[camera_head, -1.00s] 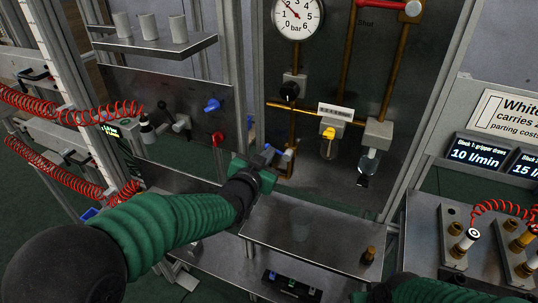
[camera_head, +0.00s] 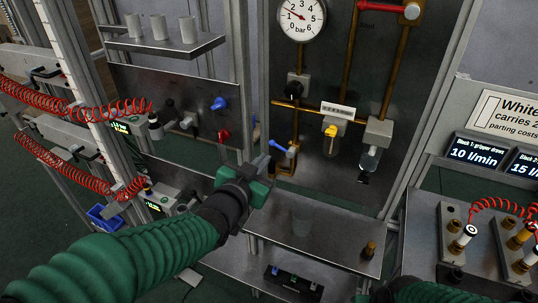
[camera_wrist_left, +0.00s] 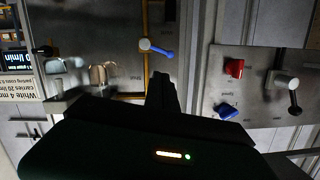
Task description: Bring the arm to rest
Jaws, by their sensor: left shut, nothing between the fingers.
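My left arm comes in from the left in the head view. Its left gripper (camera_head: 266,163) is shut and empty, in front of the steel panel and a little above the steel shelf. The blue lever (camera_head: 283,149) on the brass pipe is just beyond the fingertips; I see a gap in the left wrist view, where the blue lever (camera_wrist_left: 160,49) lies past the dark fingers (camera_wrist_left: 162,85). A green sleeve of my right arm shows at the bottom of the head view, but its gripper is not seen.
A pressure gauge (camera_head: 302,17) and brass pipes are on the panel. A blue knob (camera_head: 218,104) and a red knob (camera_head: 223,136) sit left of the post. A small brass fitting (camera_head: 369,250) stands on the shelf (camera_head: 315,239). Red coiled hoses (camera_head: 80,112) hang at left.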

